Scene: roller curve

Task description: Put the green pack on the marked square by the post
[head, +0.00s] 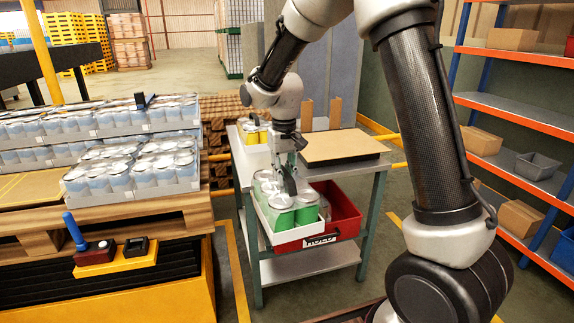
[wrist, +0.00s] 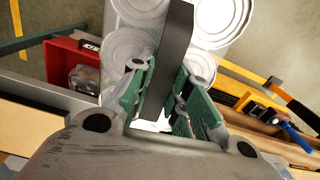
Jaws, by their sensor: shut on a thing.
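The green pack (head: 282,238) is a white tray of silver-lidded cans with green bodies. In the head view it is at the front left of the small table, beside the red bin. My gripper (head: 290,178) is above it, shut on the pack's dark upright strip, which shows between the fingers in the wrist view (wrist: 175,45). Round can lids (wrist: 210,20) show beyond the fingers. I cannot tell whether the tray is clear of the table. At far left, yellow lines mark a brown board (head: 30,188) on the pallet; a yellow post (head: 43,55) stands behind it.
Packs of blue-white cans (head: 135,172) fill much of the pallet (head: 150,215). A red bin (head: 340,208) labelled HOLD holds an item. The table (head: 245,180) also carries a brown board (head: 340,147) and a yellow-can pack (head: 254,135). Orange-edged shelves (head: 520,115) stand at right.

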